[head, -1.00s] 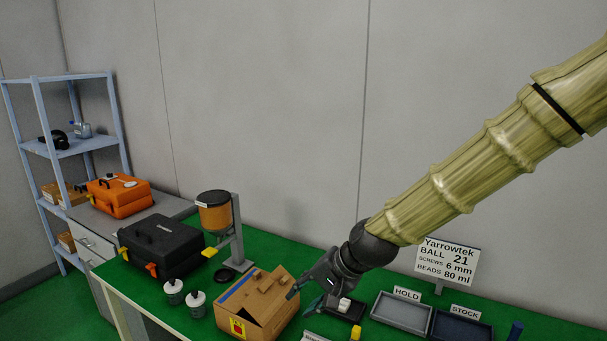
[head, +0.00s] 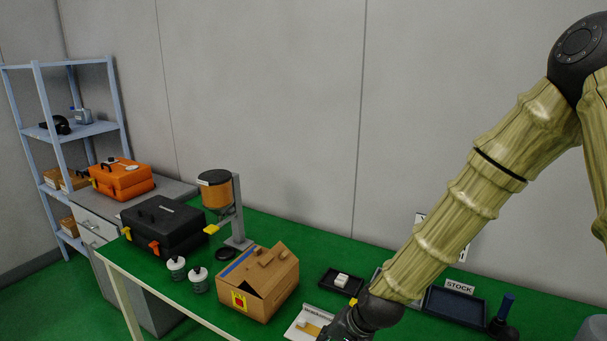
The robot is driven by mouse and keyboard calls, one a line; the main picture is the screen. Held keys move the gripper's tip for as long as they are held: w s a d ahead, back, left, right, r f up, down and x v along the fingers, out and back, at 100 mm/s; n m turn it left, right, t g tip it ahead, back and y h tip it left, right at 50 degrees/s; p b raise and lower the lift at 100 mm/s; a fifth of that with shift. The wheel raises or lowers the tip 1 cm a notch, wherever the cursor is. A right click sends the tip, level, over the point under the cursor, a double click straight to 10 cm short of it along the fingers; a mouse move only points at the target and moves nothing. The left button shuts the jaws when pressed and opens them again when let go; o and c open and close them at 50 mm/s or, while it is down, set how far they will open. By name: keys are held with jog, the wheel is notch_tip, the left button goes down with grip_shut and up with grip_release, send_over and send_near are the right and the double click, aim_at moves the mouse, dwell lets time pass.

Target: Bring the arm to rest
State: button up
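My arm comes in from the right in the head view. My gripper (head: 341,328) is at the bottom edge, low over the front of the green table (head: 300,238), to the right of the cardboard box (head: 257,287). Its fingertips are cut off or hidden, so I cannot tell whether it is open or shut, or whether it holds anything. A small black tray (head: 341,282) with white pieces in it lies just behind the gripper. My arm hides most of the sign and the tray at the HOLD place.
A dark STOCK tray (head: 455,306) and a dark blue-handled object (head: 503,318) are at right. An orange case (head: 121,179) and shelf (head: 77,131) stand farther left.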

jog(key=s+d+f+n+g+h+b, duration=0.1)
jog(key=s+d+f, duration=0.2)
jog(key=s+f, duration=0.3)
jog(key=s+d+f+h+b, duration=0.1)
jog(key=s+d+f, duration=0.2)
jog(key=f, duration=0.6)
jog(key=s+d+f+n+g+h+b, duration=0.1)
jog(key=s+d+f+b, duration=0.15)
jog(key=s+f, duration=0.35)
jog(key=s+d+f+n+h+b, duration=0.1)
jog(key=s+d+f+n+b, duration=0.1)
jog(key=s+d+f, duration=0.6)
jog(key=s+f, duration=0.4)
jog(key=s, duration=0.2)
jog(key=shift+s+d+f+n+g+h, duration=0.2)
jog(key=shift+f+n+g+h, duration=0.1)
jog(key=shift+f+n+g, duration=0.1)
